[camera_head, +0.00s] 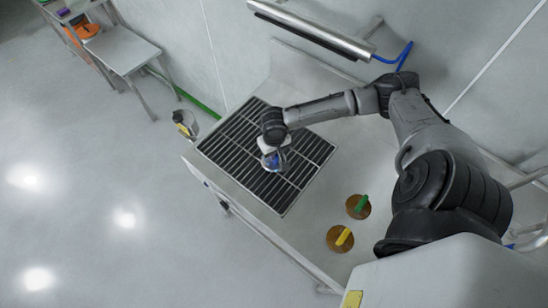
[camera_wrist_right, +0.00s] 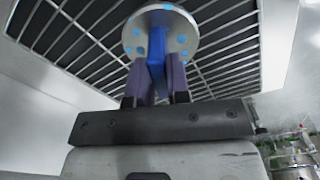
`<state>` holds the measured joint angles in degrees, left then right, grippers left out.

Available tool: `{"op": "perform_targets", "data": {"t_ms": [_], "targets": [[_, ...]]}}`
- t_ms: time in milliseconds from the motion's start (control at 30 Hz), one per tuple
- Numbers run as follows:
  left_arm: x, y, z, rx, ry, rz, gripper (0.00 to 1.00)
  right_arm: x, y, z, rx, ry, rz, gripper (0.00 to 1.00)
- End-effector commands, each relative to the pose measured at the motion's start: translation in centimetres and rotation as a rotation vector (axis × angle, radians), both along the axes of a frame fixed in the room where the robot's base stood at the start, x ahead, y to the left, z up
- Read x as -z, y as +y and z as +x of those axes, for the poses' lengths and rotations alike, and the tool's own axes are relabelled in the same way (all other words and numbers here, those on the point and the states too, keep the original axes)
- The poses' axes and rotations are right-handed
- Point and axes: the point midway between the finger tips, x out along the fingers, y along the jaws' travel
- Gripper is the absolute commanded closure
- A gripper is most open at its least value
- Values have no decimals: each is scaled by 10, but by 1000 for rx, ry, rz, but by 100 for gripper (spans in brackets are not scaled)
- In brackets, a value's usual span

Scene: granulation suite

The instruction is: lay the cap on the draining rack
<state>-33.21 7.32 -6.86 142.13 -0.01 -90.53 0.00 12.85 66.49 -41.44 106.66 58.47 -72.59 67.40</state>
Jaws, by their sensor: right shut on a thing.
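The draining rack (camera_head: 300,176) is a dark grid of slats set in the pale bench; its bars (camera_wrist_right: 222,50) also fill the upper wrist view. My right gripper (camera_head: 272,152) is over the middle of the rack. It is shut on the blue handle of the cap (camera_head: 271,162). In the wrist view the cap is a round metal disc (camera_wrist_right: 170,20) with blue dots, and the blue handle stands between the fingers (camera_wrist_right: 156,82). The disc is over the bars; I cannot tell whether it touches them. My left gripper is not in view.
Two brown discs, one with a green handle (camera_head: 358,206) and one with a yellow handle (camera_head: 340,238), sit on the bench right of the rack. A metal tube (camera_head: 310,30) runs along the wall behind. A side table (camera_head: 122,49) stands at upper left.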

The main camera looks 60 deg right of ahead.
Motion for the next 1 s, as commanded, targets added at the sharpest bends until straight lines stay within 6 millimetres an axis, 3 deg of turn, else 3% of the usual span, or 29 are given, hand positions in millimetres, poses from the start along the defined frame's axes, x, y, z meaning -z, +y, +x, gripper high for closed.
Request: {"op": "perform_targets", "data": {"t_ms": [167,433,833,867,1000], "targets": [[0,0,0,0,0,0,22,8,1,1,0,1,1,100],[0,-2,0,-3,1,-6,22,39,0,1,0,0,0,100],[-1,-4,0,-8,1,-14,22,43,0,0,0,0,0,100],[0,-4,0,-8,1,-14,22,43,0,0,0,0,0,80],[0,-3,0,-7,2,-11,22,43,0,0,0,0,0,67]]}}
